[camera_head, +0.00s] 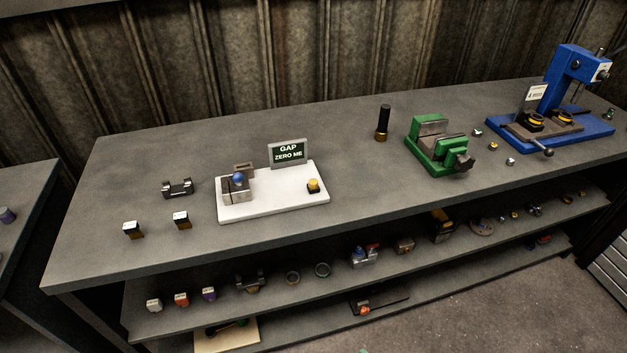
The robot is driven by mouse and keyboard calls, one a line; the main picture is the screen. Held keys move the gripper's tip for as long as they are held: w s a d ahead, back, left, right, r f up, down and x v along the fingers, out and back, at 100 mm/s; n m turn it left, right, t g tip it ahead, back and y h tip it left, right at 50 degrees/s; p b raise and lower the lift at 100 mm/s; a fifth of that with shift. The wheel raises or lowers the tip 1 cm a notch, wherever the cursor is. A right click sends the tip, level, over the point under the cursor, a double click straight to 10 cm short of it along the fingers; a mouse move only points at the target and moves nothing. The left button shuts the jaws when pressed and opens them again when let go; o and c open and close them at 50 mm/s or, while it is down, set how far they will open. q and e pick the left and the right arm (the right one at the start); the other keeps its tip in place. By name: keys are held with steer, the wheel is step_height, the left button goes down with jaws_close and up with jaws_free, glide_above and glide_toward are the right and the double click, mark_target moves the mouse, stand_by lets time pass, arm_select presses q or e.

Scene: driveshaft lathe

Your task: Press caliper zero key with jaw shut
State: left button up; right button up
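The caliper device sits on a white base plate (270,205) on the left half of the bench top. Its metal jaw block (237,192) with a blue knob (238,177) is at the plate's left end. The jaw looks close to shut, but the view is too small to be sure. A sign (288,152) reading "GAP ZERO ME" stands behind the plate. Neither of my grippers is in view.
On the grey bench (350,180), a dark cradle (177,188) and two small blocks (181,220) lie left of the plate. A black-handled tool (383,122), green vise (437,145) and blue press (560,95) stand to the right. Shelves below hold small parts.

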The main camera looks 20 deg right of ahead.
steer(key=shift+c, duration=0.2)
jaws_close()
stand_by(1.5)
